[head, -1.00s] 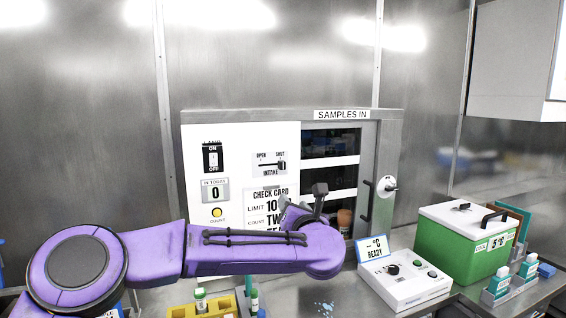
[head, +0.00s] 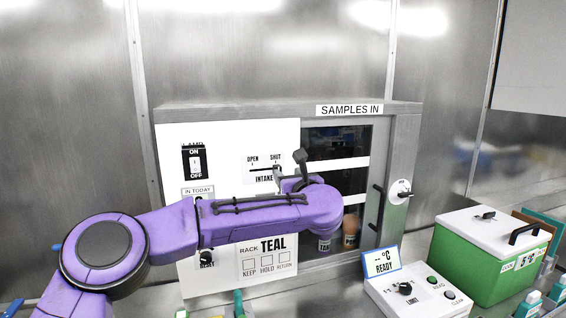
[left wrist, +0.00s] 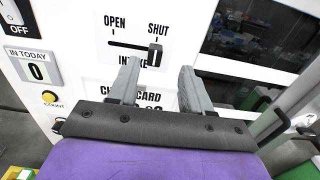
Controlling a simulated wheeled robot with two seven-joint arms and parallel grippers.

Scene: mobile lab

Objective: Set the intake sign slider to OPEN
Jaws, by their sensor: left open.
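The intake sign slider (left wrist: 128,45) is a dark horizontal slot on a white panel, with OPEN at its left end and SHUT at its right end. Its dark knob (left wrist: 155,54) stands at the SHUT end. In the head view the intake sign (head: 262,168) is partly hidden by my gripper. My left gripper (left wrist: 159,66) is open and empty, its two grey fingers pointing at the panel. In the left wrist view the knob appears just beyond the fingertips, between them. I cannot tell whether they touch it. My right gripper is in neither view.
An ON/OFF switch (head: 194,162) and a yellow count button (left wrist: 49,97) are left of the slider. A glass-fronted cabinet door with a handle (head: 376,207) is to the right. A control box (head: 415,292) and a green cooler (head: 483,262) stand on the bench.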

